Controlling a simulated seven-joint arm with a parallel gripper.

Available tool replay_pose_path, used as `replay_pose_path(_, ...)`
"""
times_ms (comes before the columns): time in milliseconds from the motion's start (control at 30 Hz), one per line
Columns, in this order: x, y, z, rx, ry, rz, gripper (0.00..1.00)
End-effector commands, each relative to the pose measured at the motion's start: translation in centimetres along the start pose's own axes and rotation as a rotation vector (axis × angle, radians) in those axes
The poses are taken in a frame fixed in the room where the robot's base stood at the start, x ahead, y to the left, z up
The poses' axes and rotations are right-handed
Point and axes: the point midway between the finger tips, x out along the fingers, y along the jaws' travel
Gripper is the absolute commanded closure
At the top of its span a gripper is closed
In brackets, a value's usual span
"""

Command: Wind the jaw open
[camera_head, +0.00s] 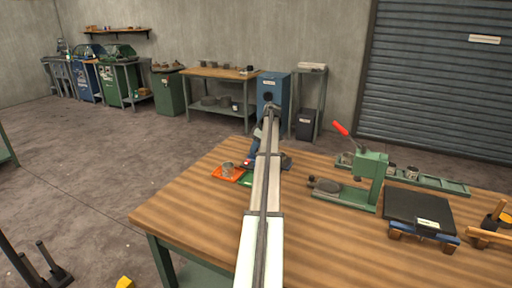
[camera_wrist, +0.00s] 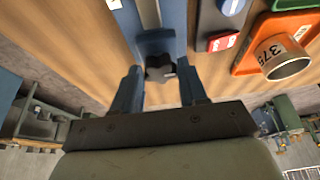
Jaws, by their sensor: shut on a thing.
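In the wrist view, a dark lobed knob (camera_wrist: 159,68) sits at the near end of a blue vise-like body (camera_wrist: 158,40) with a pale metal strip along it. My gripper (camera_wrist: 160,75) has its two blue fingers on either side of the knob and is shut on it. The finger contact itself is partly hidden. The jaw faces and their gap cannot be made out. In the head view, my arm covers most of this spot, and only a bit of blue shows beside it.
An orange tray (camera_wrist: 245,62) with a metal cup marked 375 (camera_wrist: 283,58) lies to the right in the wrist view. A red block (camera_wrist: 222,42) is close to the blue body. In the head view, a green press (camera_head: 366,180) and a black plate (camera_head: 418,207) stand on the wooden table (camera_head: 190,205).

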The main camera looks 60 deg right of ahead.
Motion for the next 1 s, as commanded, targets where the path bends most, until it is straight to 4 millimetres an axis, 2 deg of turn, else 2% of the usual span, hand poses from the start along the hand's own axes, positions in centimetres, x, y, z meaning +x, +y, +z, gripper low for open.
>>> replay_pose_path(67, 0.0, 0.0, 0.1, -0.002, -0.001, -0.001, 0.88)
replay_pose_path(100, 0.0, 0.0, 0.1, -0.002, -0.001, -0.001, 0.57)
replay_pose_path(367, 0.0, 0.0, 0.0, 0.000, -0.001, 0.000, 0.32)
replay_pose_path(600, -0.1, 0.0, 0.0, 0.000, 0.000, 0.000, 0.32)
replay_pose_path(733, -0.7, 0.0, 0.0, 0.000, 0.000, 0.002, 0.32)
replay_pose_path(867, -2.4, 0.1, 0.0, 0.000, 0.000, 0.002, 0.32)
replay_pose_path(1000, -5.1, 0.1, 0.0, 0.001, 0.001, 0.003, 0.32)
